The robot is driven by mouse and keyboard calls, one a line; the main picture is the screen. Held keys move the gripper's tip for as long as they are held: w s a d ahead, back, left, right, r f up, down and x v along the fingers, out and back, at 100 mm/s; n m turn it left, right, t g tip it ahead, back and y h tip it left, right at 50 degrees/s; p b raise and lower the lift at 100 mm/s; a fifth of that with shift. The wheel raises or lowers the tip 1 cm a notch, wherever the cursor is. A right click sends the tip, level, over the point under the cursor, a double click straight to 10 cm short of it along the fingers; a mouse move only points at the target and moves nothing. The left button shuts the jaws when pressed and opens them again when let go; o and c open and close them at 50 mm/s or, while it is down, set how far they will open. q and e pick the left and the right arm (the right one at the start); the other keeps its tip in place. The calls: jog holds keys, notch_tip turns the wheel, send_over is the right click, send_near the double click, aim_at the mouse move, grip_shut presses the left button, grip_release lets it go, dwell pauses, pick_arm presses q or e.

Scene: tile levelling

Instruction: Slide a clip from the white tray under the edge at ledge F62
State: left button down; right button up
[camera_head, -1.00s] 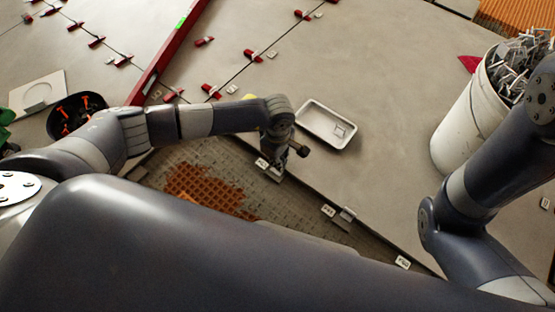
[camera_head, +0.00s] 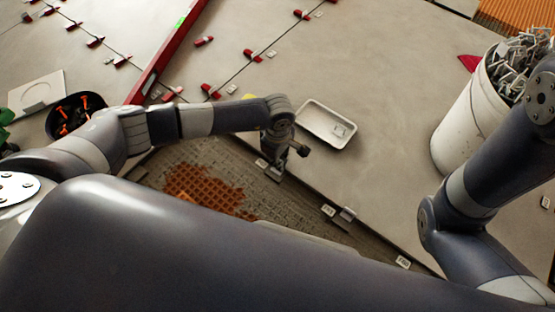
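The white tray (camera_head: 318,133) lies on the large grey tile, and a small metal clip (camera_head: 340,130) lies inside it. My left gripper (camera_head: 275,174) points down at the tile's edge, left of the tray and beside a small white label (camera_head: 261,163). Its fingertips are small and partly hidden, so I cannot tell whether they hold a clip. Two more labels sit along the edge, one (camera_head: 328,210) in the middle and one (camera_head: 403,262) lower right. Their print is too small to read, so I cannot tell which ledge is F62. A grey clip (camera_head: 347,214) sits at the edge beside the middle label. My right gripper is out of view.
A white bucket (camera_head: 459,130) full of metal clips stands at the right. A red level (camera_head: 168,52) lies across the tiles at upper left. Red wedges (camera_head: 252,56) line the joints. A black bowl (camera_head: 62,131) holds orange pieces. Orange adhesive (camera_head: 205,190) covers part of the bare floor.

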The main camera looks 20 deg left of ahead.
pick_arm(q)
jog(key=shift+w+d, duration=0.15)
jog(key=shift+w, duration=0.25)
dwell(0.5)
jog(key=c, duration=1.7)
grip_release()
